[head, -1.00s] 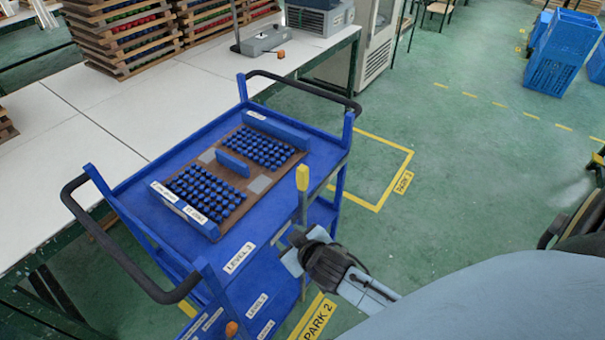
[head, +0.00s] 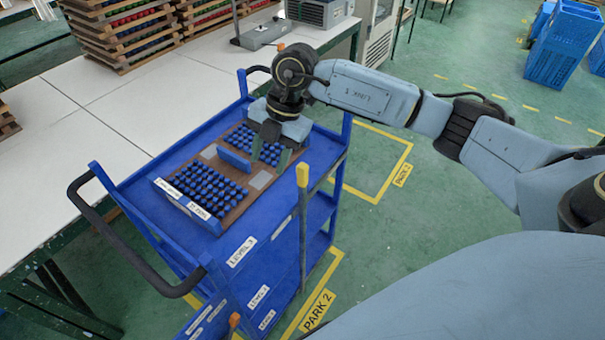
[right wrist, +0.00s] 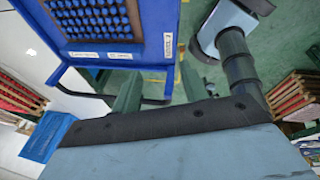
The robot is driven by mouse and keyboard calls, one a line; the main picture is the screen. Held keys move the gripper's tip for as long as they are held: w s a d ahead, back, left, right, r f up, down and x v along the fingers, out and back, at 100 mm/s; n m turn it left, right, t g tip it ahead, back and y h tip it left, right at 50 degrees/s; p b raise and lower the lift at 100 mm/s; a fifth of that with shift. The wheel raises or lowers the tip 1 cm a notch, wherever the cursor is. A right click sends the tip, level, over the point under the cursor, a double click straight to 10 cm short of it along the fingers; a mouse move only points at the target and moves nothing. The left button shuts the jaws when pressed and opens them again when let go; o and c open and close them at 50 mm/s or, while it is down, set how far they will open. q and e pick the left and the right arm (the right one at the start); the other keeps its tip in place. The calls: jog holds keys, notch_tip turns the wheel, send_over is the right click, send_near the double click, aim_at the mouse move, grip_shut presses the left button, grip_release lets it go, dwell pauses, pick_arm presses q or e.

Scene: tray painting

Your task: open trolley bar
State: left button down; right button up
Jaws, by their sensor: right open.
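A blue trolley (head: 135,183) stands beside the white table. A slim upright bar with a yellow top (head: 303,177) rises at its near right side. An orange knob (head: 234,320) sits low at its near corner. My right gripper (head: 270,153) is open and appears above the trolley's top level, overlapping the tray of blue pieces in the head view. Its two green fingers (right wrist: 160,90) show in the right wrist view with nothing seen between them; the labelled trolley edge (right wrist: 150,52) shows beyond. My left gripper is not in view.
A brown tray (head: 208,152) with rows of blue pieces lies on the trolley top. Black handles (head: 95,225) stick out at the trolley's ends. The white table (head: 60,130) borders it on the left. Green floor (head: 460,200) is free on the right, with blue crates (head: 560,45) beyond.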

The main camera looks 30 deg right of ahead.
aim_at(303, 175)
jog(key=d+h, duration=0.1)
jog(key=d, duration=0.1)
jog(key=d+r+m+h, duration=0.1)
jog(key=d, duration=0.2)
jog(key=d+m+h, duration=0.1)
jog(key=d, duration=0.2)
jog(key=shift+w+r+h, duration=0.25)
jog(key=shift+w+h, duration=0.05)
jog(key=shift+w, duration=0.1)
jog(key=shift+d+f, duration=0.2)
jog(key=shift+d, duration=0.05)
notch_tip(303, 175, down, 13)
jog(key=shift+a+r+p, duration=0.1)
jog(key=shift+p, duration=0.3)
grip_shut()
